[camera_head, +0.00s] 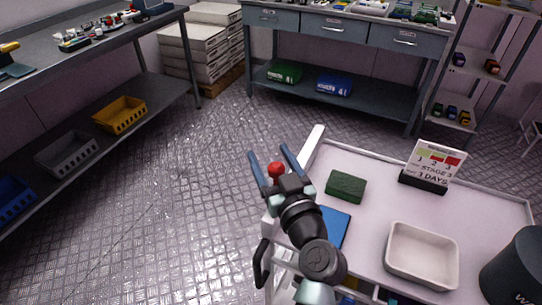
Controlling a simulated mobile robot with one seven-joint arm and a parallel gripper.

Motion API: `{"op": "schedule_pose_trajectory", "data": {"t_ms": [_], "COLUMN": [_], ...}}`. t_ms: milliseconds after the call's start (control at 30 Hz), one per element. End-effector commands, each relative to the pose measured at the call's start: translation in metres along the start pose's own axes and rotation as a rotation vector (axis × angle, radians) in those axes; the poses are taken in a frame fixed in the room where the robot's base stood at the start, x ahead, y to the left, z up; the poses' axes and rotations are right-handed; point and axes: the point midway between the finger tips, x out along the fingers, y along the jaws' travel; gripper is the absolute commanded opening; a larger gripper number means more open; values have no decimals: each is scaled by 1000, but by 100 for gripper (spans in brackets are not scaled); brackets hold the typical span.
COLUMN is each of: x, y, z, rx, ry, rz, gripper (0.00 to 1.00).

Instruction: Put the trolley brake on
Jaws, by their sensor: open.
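The trolley (375,168) stands at the right, with a pale top and a raised rim. A red knob (276,169) shows at its left edge, between the two fingers of my gripper (269,153). This may be the brake's knob; its stem is hidden behind my gripper. My gripper is open, with its dark blue fingers spread on either side of the knob. I cannot tell from this one view whether the fingers touch it or are above it. My arm hides part of the trolley's left side.
On the trolley are a green sponge-like block (346,185), a blue flat item (335,224), a white tray (390,262), a stage sign (434,160) and a dark container (515,275). A black loop handle (260,264) shows at lower left. Floor (150,215) left of it is clear.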

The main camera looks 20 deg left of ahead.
Motion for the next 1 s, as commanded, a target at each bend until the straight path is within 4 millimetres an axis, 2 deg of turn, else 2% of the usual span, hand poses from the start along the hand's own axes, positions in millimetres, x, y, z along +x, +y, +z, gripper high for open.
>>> {"op": "schedule_pose_trajectory", "data": {"t_ms": [67,100,400,500,1000], "x": [0,0,0,0,-1], "y": [0,0,0,0,0], "z": [0,0,0,0,0], "rx": [0,0,0,0,0], "ry": [0,0,0,0,0], "rz": [0,0,0,0,0], "gripper": [72,68,14,0,0]}}
